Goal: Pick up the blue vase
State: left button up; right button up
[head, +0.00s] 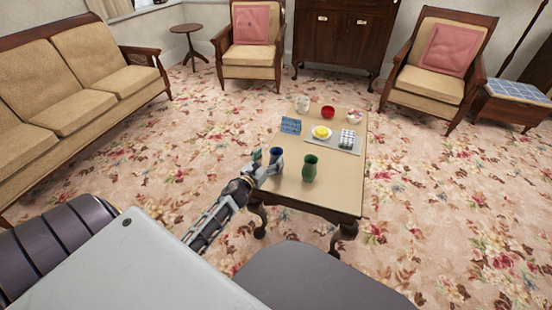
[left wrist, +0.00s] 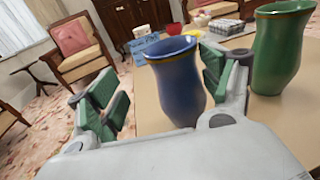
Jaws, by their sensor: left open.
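The blue vase (left wrist: 178,85) stands upright on the coffee table, with a gold band near its rim. In the head view only its top (head: 276,152) shows beside my left gripper. My left gripper (head: 266,160) is open at the table's left edge. In the left wrist view its green-padded fingers (left wrist: 165,90) stand on either side of the blue vase, the right finger close to it. I cannot tell whether either finger touches it. My right gripper is not in view.
A green vase (head: 309,168) stands just right of the blue one. The coffee table (head: 330,190) also holds a blue patterned item (head: 291,125), a plate with yellow food (head: 321,132), a tray (head: 345,149), a red bowl (head: 328,112) and a white mug (head: 303,104).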

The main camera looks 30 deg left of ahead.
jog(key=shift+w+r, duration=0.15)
pick_arm(q)
jog(key=shift+w, duration=0.2)
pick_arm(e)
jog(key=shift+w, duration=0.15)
pick_arm(q)
jog(key=shift+w+f+b, duration=0.2)
jog(key=shift+w+b, duration=0.25)
jog(key=shift+w, duration=0.45)
jog(key=shift+w+d, duration=0.1)
jog(key=shift+w, duration=0.25)
jog(key=shift+w+f+b, duration=0.1)
jog(key=shift+w+b, duration=0.25)
jog(key=shift+w, duration=0.8)
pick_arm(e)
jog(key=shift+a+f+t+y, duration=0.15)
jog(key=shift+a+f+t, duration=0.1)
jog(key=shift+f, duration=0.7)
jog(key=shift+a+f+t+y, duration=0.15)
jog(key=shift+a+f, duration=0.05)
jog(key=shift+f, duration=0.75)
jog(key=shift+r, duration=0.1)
